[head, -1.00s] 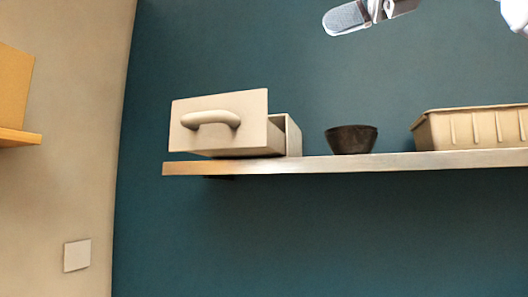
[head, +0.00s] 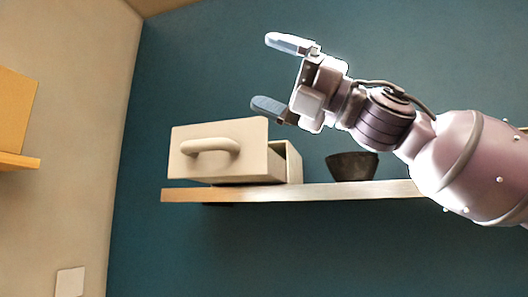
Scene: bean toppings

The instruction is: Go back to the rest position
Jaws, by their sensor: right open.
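My right gripper (head: 268,74) is in the upper middle of the head view, its two fingers pointing left and spread apart with nothing between them. It is in front of the teal wall, above the drawer box in the picture. My right arm comes in from the right edge. My left gripper is not in view.
A shelf (head: 330,192) runs along the teal wall. On it stand a cream drawer box (head: 220,165) with its handled drawer pulled partly out, and a dark bowl (head: 352,166). My right arm covers the shelf's right part. An orange shelf (head: 18,161) is at far left.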

